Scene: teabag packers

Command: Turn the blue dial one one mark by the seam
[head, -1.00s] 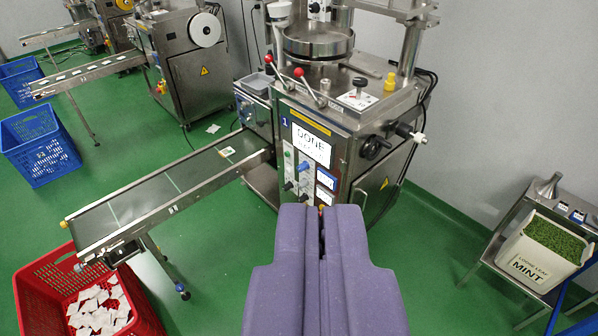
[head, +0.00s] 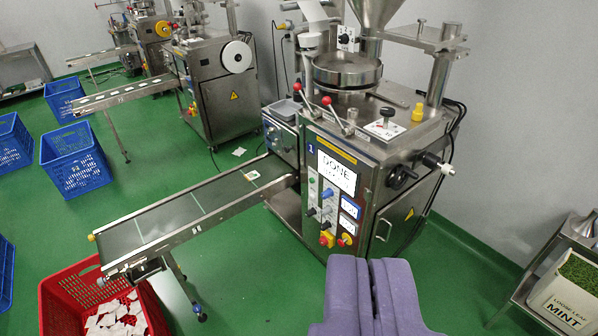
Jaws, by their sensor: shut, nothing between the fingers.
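A machine (head: 376,203) marked 1 stands right of centre, with a front panel below a screen (head: 337,171) that reads DONE. A small blue dial (head: 327,193) sits on this panel, under the screen's left part. Its pointer and marks are too small to read. My gripper (head: 370,262), purple-grey, is shut and empty at the bottom of the view. Its tips appear below and right of the dial, apart from it in the picture.
A conveyor (head: 190,212) runs left from the machine over a red crate (head: 62,312) with white packets. Blue crates (head: 78,160) stand left. A mint box (head: 562,297) is on a stand at right. Green floor is clear in front of the machine.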

